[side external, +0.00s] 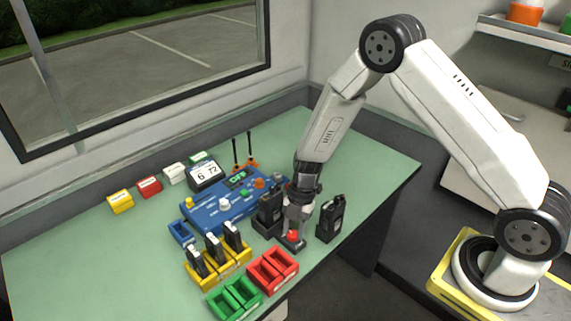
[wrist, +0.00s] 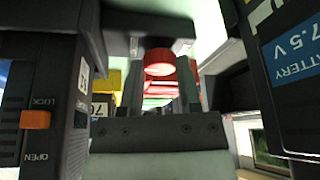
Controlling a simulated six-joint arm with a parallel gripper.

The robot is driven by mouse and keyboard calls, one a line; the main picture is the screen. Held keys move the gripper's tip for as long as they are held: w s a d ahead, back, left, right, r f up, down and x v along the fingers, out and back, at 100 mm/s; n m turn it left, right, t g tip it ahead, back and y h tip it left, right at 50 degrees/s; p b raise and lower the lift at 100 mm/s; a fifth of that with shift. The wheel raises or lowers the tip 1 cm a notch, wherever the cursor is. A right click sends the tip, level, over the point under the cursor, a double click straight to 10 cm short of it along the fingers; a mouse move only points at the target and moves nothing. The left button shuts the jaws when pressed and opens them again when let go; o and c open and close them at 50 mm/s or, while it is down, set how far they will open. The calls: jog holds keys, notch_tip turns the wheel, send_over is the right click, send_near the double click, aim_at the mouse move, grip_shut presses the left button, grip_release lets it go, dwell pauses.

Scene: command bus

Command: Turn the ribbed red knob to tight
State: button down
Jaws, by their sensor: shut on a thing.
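The red knob (side external: 293,236) sits on a small dark base at the front of the green table, directly under my gripper (side external: 294,222). In the wrist view the red knob (wrist: 159,62) is at upper centre, with its round face showing against a dark plate. My gripper's grey fingers (wrist: 160,92) stand either side of it, and my gripper is shut on the knob. Its ribs and any tight mark cannot be made out.
Black radios stand close on both sides, one at the left (side external: 270,204) and one at the right (side external: 331,216). A red tray (side external: 273,270), a green tray (side external: 235,297) and a blue console (side external: 222,203) are nearby. The table's right side is clear.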

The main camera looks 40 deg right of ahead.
jog(key=shift+s+m+t, duration=0.1)
jog(key=shift+m+t, duration=0.5)
jog(key=shift+m, duration=0.9)
jog(key=shift+c, duration=1.5)
grip_release()
jog(key=shift+r, duration=0.1)
jog(key=v, duration=0.7)
jog(key=shift+d+r, duration=0.2)
jog(key=shift+r, duration=0.05)
